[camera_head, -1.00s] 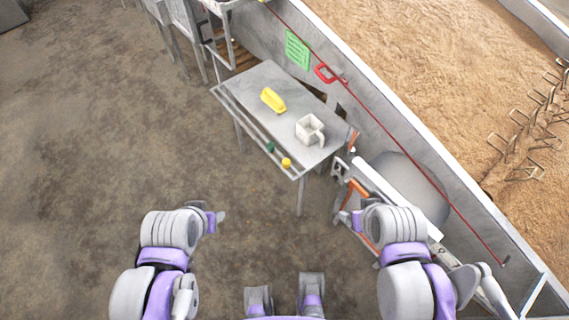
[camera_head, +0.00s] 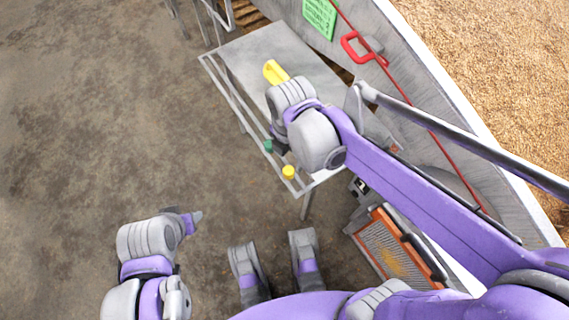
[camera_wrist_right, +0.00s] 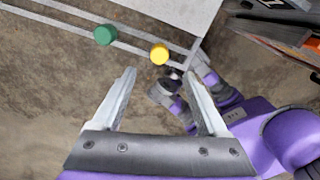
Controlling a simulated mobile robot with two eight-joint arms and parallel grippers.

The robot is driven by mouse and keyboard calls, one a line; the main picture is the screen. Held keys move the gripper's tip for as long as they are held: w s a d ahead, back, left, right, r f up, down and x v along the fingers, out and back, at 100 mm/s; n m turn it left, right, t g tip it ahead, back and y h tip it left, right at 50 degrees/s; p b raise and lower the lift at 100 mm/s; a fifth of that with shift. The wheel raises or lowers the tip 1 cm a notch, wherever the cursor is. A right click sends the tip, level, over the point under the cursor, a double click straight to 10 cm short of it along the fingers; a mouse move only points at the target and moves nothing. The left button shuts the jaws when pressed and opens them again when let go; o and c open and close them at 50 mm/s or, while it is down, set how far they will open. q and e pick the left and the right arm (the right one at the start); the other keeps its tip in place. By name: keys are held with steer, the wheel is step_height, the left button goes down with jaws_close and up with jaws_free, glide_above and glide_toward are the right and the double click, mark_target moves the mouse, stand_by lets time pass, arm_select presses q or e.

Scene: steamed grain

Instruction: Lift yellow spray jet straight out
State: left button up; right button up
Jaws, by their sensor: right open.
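The yellow spray jet (camera_head: 288,172) shows as a small round yellow top at the rail along the table's near edge. In the right wrist view the yellow jet (camera_wrist_right: 159,54) appears just beyond the fingertips, centred between them. My right gripper (camera_wrist_right: 160,75) is open and empty. In the head view my right gripper (camera_head: 280,146) is over the rail, close to the jet, and mostly hidden by my wrist. The jet's lower part is not visible. My left gripper (camera_head: 195,217) hangs away from the table at lower left; its finger gap is unclear.
A green round top (camera_head: 268,146) sits on the same rail, left of the yellow jet; it also shows in the wrist view (camera_wrist_right: 105,35). A yellow object (camera_head: 275,72) lies on the grey table (camera_head: 250,55). An orange-framed item (camera_head: 393,250) stands right of the table.

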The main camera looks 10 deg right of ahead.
steer(key=b, duration=0.1)
glide_above(289, 170)
steer(key=f, duration=0.4)
steer(key=shift+s+a, duration=0.15)
steer(key=shift+s, duration=0.15)
steer(key=f+b, duration=0.1)
steer(key=f, duration=0.3)
steer(key=f+b, duration=0.1)
steer(key=shift+w+f+b, duration=0.3)
steer(key=shift+f, duration=0.1)
jaws_close()
